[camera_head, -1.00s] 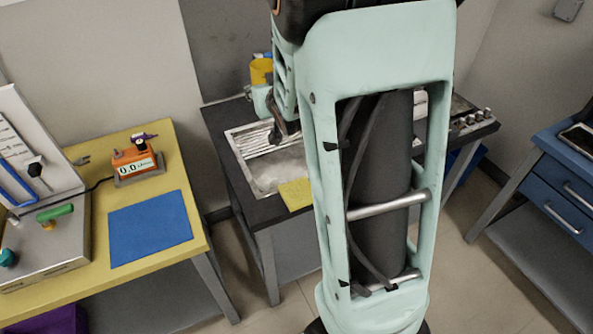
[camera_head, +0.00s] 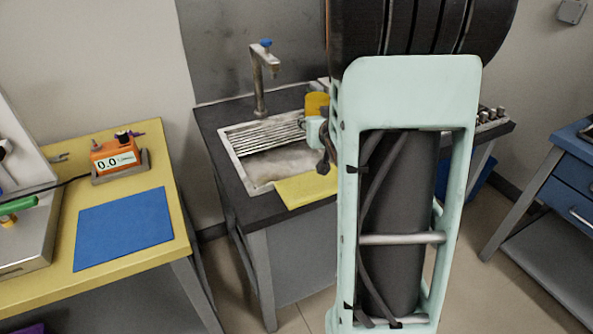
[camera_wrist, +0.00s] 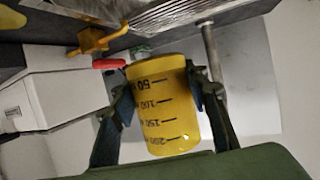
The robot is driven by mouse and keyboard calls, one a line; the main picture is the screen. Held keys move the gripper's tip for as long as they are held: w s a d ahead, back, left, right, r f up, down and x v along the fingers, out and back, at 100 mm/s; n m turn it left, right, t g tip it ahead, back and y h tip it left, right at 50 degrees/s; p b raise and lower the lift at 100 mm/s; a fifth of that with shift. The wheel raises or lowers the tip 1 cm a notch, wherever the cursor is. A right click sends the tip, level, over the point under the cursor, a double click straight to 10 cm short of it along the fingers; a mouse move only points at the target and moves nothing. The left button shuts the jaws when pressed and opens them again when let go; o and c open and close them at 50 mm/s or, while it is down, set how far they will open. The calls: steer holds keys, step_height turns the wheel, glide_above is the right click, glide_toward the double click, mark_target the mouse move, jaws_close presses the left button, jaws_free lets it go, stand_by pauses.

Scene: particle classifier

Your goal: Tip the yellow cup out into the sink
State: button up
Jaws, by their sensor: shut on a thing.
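The yellow cup (camera_head: 317,103) shows in the head view just right of the sink's back part, partly hidden by my arm. In the wrist view the cup (camera_wrist: 162,108) sits between the two fingers of my gripper (camera_wrist: 165,100), which touch its sides. Its scale marks read upside down there, with the 50 mark towards the bench; the cup looks about upright. Its contents are hidden. The metal sink (camera_head: 238,145), with a ribbed drainer at its back, lies in the dark bench, left of the cup.
A tap (camera_head: 260,85) with a blue top stands behind the sink. A flat yellow piece (camera_head: 305,189) lies at the sink's front edge. At left, a yellow table holds an orange scale (camera_head: 113,157) and a blue mat (camera_head: 123,228). My arm hides the bench's right part.

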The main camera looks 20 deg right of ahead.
steer(key=s+d+f+m+h+b, duration=0.1)
steer(key=s+d+f+b, duration=0.1)
steer(key=d+f+b, duration=0.4)
step_height(320, 180, down, 2)
steer(key=shift+s+d+f+b, duration=0.2)
steer(key=shift+s+d+b, duration=0.15)
steer(key=shift+b, duration=0.2)
steer(key=shift+a+r, duration=0.1)
steer(key=shift+a, duration=0.05)
steer(key=a+n+g+h+p, duration=0.1)
steer(key=n+p, duration=0.1)
steer(key=p, duration=0.2)
steer(key=w+a+n+g+h+p, duration=0.1)
steer(key=n+h+p, duration=0.1)
steer(key=p, duration=0.3)
steer(key=shift+w+a+n, duration=0.15)
steer(key=shift+a+n, duration=0.15)
steer(key=shift+n, duration=0.3)
steer(key=shift+n+h+p, duration=0.4)
steer(key=shift+h+p, duration=0.1)
steer(key=shift+p, duration=0.2)
steer(key=shift+r+n+g+h+p, duration=0.35)
steer(key=shift+n+p, duration=0.35)
steer(key=shift+p, duration=0.35)
